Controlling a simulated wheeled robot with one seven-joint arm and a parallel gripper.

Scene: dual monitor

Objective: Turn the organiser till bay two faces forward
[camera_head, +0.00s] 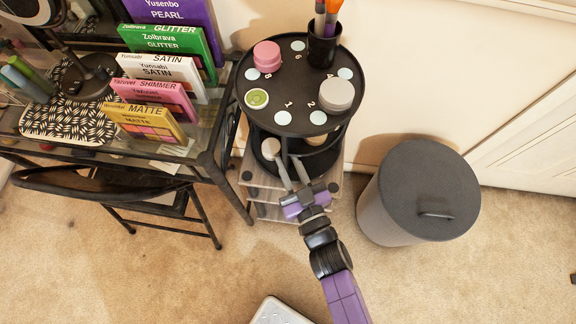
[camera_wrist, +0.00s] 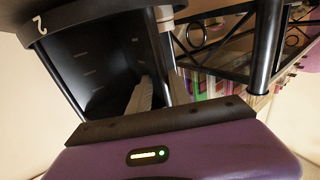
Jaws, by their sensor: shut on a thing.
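The organiser (camera_head: 302,88) is a round black carousel with a numbered top and open bays below. On its top the numeral 1 is at the front left and the numeral 2 at the front right. My gripper (camera_head: 289,163) reaches in from the front, below the top plate, its two fingers upright and close together. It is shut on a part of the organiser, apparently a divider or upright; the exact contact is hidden. In the wrist view, a rim with the numeral 2 (camera_wrist: 39,24) is at the upper left, and one grey finger (camera_wrist: 140,98) shows against the dark bay.
The top carries a pink jar (camera_head: 267,56), a green-lidded jar (camera_head: 257,98), a grey-lidded jar (camera_head: 337,95) and a brush cup (camera_head: 322,48). A desk with palettes (camera_head: 150,122) stands close on the left, with a chair (camera_head: 95,188). A grey bin (camera_head: 420,190) stands right.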

